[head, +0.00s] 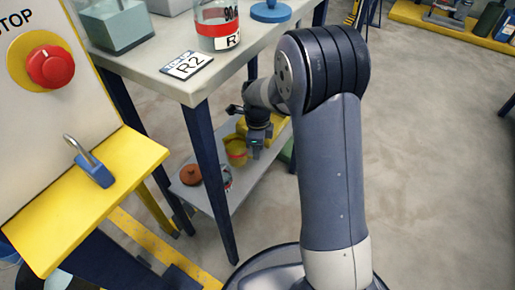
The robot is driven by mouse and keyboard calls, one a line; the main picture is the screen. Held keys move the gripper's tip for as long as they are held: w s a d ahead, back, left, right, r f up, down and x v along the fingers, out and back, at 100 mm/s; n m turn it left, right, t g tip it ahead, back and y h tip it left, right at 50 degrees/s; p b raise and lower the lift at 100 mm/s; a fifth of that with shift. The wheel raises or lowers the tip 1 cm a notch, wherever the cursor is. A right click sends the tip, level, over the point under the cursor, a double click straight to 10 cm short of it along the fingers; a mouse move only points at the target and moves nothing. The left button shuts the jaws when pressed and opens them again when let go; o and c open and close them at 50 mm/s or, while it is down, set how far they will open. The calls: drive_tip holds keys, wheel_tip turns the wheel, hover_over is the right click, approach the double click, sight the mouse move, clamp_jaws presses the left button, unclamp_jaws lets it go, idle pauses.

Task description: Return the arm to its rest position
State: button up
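My arm rises from its base at the lower middle of the head view, bends at the top, and reaches away toward the table. My gripper (256,149) hangs pointing down beside the table's right edge, above the lower shelf. It is small and partly dark, so I cannot tell whether its fingers are open or shut, or whether they touch anything. A yellow container (236,152) with a red band stands on the shelf close to the left of the gripper.
The lower shelf (222,194) holds a brown-lidded jar (191,175). A yellow ledge (75,205) with a padlock (93,167) is at left.

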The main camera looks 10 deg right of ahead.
wheel_tip(320, 180, up, 6)
drive_tip(key=shift+f+p, duration=0.2)
drive_tip(key=shift+p, duration=0.8)
drive_tip(key=shift+f, duration=0.1)
wheel_tip(320, 180, down, 8)
drive_tip(key=b, duration=0.4)
drive_tip(key=shift+r+p, duration=0.5)
drive_tip(key=shift+r, duration=0.4)
drive_tip(key=shift+f, duration=0.1)
